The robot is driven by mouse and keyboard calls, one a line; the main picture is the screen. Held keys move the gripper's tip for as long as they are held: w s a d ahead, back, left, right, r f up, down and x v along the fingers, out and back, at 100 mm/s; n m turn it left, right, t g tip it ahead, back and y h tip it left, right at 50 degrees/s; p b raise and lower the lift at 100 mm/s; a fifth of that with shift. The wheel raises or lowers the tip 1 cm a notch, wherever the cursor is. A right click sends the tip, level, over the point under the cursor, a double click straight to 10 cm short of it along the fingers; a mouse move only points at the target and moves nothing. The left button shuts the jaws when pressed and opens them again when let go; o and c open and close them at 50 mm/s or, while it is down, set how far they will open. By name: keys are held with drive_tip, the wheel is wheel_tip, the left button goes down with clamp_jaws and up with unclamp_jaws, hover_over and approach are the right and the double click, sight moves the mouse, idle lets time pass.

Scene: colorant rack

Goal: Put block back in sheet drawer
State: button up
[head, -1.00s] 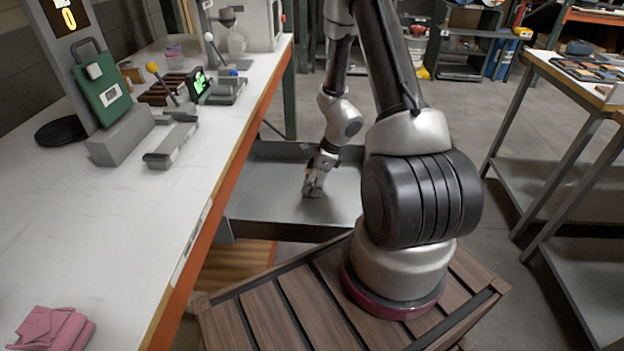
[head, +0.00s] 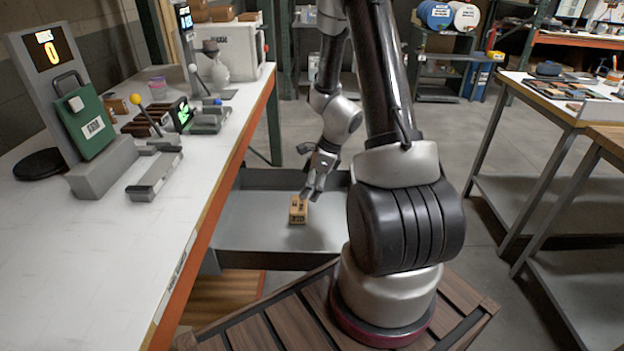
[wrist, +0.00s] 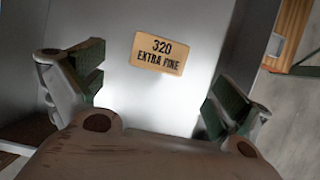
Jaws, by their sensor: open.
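The tan block (head: 298,211) stands on the bare metal floor of the open grey drawer (head: 262,225) below the workbench. In the wrist view the block (wrist: 158,53) shows its label, "320 EXTRA FINE", and lies flat and slightly tilted in the picture. My gripper (head: 312,192) is just above the block in the head view. In the wrist view my gripper (wrist: 150,95) has its green-padded fingers wide apart, with nothing between them, and the block lies beyond the fingertips, apart from them.
The white workbench (head: 95,240) runs along the left, with a green device on a stand (head: 92,125) and several tools. A second table (head: 545,105) stands at the right. The drawer floor around the block is clear.

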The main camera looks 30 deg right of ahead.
drive_tip(key=s+a+r+n, duration=0.25)
drive_tip(key=r+n, duration=0.35)
drive_tip(key=r, duration=0.4)
drive_tip(key=s+a+r+n, duration=0.25)
drive_tip(key=r+n, duration=0.25)
drive_tip(key=r, duration=0.5)
drive_tip(key=s+r+n+h, duration=0.2)
drive_tip(key=s+r+n, duration=0.4)
drive_tip(key=s+n, duration=0.1)
drive_tip(key=s+r+n+t+h, duration=0.1)
drive_tip(key=s+r+n, duration=0.4)
drive_tip(key=s, duration=0.4)
drive_tip(key=shift+s+d+r+n+t+h, duration=0.25)
drive_tip(key=shift+d+r+n+h, duration=0.2)
drive_tip(key=shift+n, duration=0.45)
